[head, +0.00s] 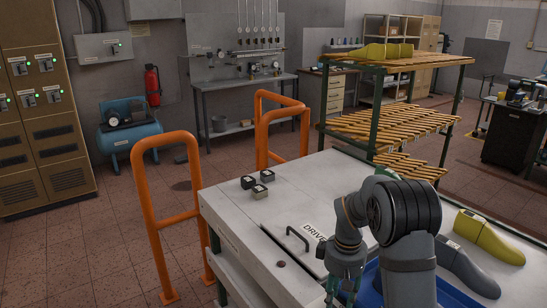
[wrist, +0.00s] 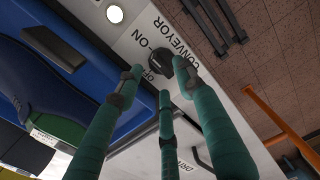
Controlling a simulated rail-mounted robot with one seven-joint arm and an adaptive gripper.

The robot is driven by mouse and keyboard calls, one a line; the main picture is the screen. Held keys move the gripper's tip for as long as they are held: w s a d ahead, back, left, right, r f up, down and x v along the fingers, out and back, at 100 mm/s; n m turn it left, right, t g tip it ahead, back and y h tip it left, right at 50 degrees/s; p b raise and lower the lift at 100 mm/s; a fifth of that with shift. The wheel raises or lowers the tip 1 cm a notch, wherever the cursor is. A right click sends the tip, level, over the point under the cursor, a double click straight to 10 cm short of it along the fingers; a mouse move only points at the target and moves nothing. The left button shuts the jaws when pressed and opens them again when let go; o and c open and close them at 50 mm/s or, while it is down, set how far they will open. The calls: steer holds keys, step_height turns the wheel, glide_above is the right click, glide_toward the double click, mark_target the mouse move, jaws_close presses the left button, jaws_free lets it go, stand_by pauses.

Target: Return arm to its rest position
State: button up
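My gripper (head: 343,283) hangs from my arm at the front of the white machine top, fingers down. In the wrist view its green fingers (wrist: 158,82) are spread apart with nothing held between them. A black rotary knob (wrist: 184,66) on a white panel marked CONVEYOR and OFF-ON lies just past the fingertips, close to the right finger. I cannot tell whether they touch. The knob is not visible in the head view. My arm folds over the machine top at the lower right.
A blue tray (head: 448,293) lies under my arm, with grey (head: 466,268) and yellow (head: 489,237) shoe lasts beside it. A handle (head: 298,238) stands on the DRIVE cover. Small dark blocks (head: 258,191) sit at the far corner. Orange rails (head: 166,220) and a slatted rack (head: 390,125) stand beyond.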

step_height(320, 180, up, 9)
step_height(320, 180, down, 12)
steer(key=shift+s+r, duration=0.15)
steer(key=shift+n+p, duration=1.15)
steer(key=shift+n, duration=0.05)
steer(key=n+p, duration=0.4)
steer(key=n, duration=0.1)
steer(key=shift+a+n, duration=0.1)
steer(key=shift+n, duration=0.3)
steer(key=shift+w+r+n+b, duration=0.3)
steer(key=shift+w+r+n, duration=0.05)
steer(key=shift+w+n, duration=0.05)
step_height(320, 180, up, 9)
steer(key=m, duration=0.2)
steer(key=shift+b, duration=0.45)
steer(key=shift+w, duration=0.1)
